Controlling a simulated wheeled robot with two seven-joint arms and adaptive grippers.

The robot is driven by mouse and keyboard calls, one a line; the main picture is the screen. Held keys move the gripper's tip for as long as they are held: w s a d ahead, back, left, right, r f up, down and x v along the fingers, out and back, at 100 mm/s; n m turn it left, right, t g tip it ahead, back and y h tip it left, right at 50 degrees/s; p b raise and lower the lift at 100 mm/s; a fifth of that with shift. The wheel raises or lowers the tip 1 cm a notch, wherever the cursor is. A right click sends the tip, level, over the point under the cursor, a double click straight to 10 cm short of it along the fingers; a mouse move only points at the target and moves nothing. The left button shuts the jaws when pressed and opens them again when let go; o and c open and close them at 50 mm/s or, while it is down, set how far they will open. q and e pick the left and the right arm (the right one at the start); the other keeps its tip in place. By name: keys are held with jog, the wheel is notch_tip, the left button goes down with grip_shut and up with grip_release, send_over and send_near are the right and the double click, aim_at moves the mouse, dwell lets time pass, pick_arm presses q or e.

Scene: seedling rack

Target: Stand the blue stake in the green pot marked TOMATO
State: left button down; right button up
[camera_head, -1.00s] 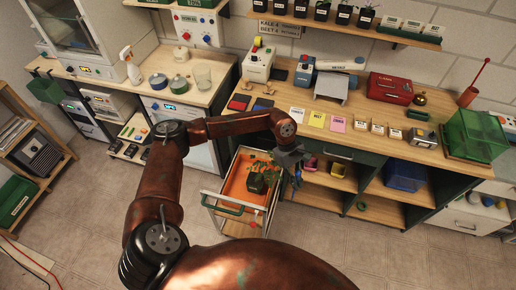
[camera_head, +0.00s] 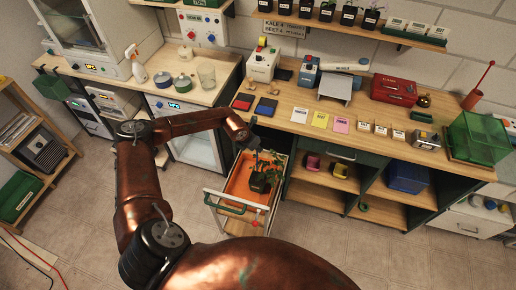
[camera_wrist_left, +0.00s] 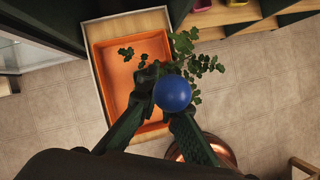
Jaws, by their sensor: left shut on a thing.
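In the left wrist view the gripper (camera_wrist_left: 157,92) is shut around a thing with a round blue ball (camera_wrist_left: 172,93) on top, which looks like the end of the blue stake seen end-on. Its shaft is hidden beneath. A dark pot (camera_head: 258,184) with a green plant stands in the orange tray; leaves (camera_wrist_left: 186,42) show beyond the ball. No TOMATO marking is readable, and I cannot tell whether the stake touches the pot. My right gripper is out of view.
The tiled floor (camera_head: 320,235) to the right is clear.

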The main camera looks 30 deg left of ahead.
pick_arm(q)
jog(key=shift+f+b, duration=0.9)
jog(key=shift+f, duration=0.4)
jog(key=shift+f+b, duration=1.1)
jog(key=shift+f, duration=0.55)
jog(key=shift+d+f+b, duration=0.1)
jog(key=shift+f+b, duration=0.6)
jog(key=shift+f, duration=0.55)
jog(key=shift+f+b, duration=1.2)
jog(key=shift+f, duration=1.1)
jog(key=c, duration=2)
grip_release()
jog(key=shift+c, duration=0.2)
